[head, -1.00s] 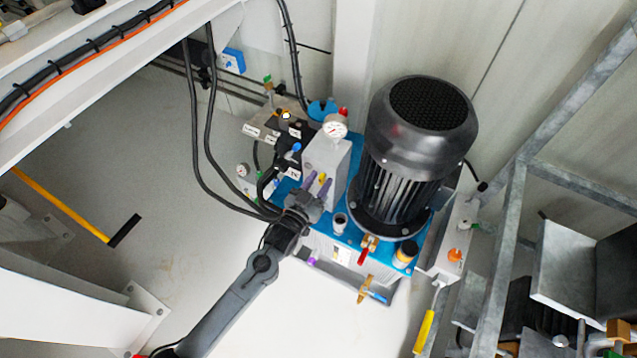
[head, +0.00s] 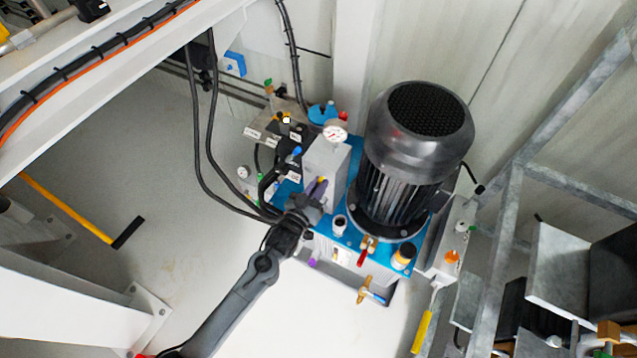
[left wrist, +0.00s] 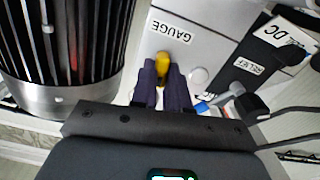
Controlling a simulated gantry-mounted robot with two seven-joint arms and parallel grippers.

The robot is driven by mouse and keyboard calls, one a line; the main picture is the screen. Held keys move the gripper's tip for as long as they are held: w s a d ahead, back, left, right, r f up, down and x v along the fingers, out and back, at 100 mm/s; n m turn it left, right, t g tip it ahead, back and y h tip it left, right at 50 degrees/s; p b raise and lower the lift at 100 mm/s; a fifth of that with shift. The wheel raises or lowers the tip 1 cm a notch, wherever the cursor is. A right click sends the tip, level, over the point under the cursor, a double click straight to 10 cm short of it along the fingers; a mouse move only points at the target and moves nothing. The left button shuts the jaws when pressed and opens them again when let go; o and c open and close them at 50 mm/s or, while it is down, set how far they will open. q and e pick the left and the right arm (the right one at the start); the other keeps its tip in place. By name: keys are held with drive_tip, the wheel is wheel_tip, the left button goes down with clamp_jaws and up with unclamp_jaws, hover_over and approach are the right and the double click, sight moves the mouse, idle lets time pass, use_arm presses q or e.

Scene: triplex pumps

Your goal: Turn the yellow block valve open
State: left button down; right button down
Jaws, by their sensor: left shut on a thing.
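The yellow valve handle (left wrist: 162,62) sits on the light grey block (left wrist: 207,32), below a label reading GAUGE. My left gripper (left wrist: 163,74) has its two purple fingers closed in on this handle, one on each side. In the head view the left gripper (head: 318,188) reaches in from the lower left to the front of the grey block (head: 327,158), and only a small yellow bit (head: 321,180) shows at its tips. The fingers hide the lower part of the handle, so how far it is turned is hard to tell. My right gripper is not in view.
The big black motor (head: 413,150) stands right of the block. A pressure gauge (head: 335,132) is on top. Black hoses (head: 197,150) and a blue-handled valve (head: 296,151) lie to the left. A red lever (head: 363,257) is at the front.

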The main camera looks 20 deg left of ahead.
use_arm(q)
drive_tip(key=n+p, duration=0.5)
drive_tip(key=n, duration=0.3)
drive_tip(key=n+p, duration=0.4)
drive_tip(key=n, duration=0.3)
drive_tip(key=shift+a+f+n+p, duration=0.15)
drive_tip(key=shift+n+p, duration=0.2)
drive_tip(key=shift+n, duration=0.35)
drive_tip(key=c, duration=1.1)
unclamp_jaws()
drive_tip(key=s+p, duration=0.1)
drive_tip(key=s, duration=0.2)
drive_tip(key=s+a+p, duration=0.1)
drive_tip(key=s, duration=0.3)
drive_tip(key=s+p, duration=0.2)
drive_tip(key=s, duration=0.1)
drive_tip(key=shift+s+a, duration=0.2)
drive_tip(key=shift+s, duration=0.15)
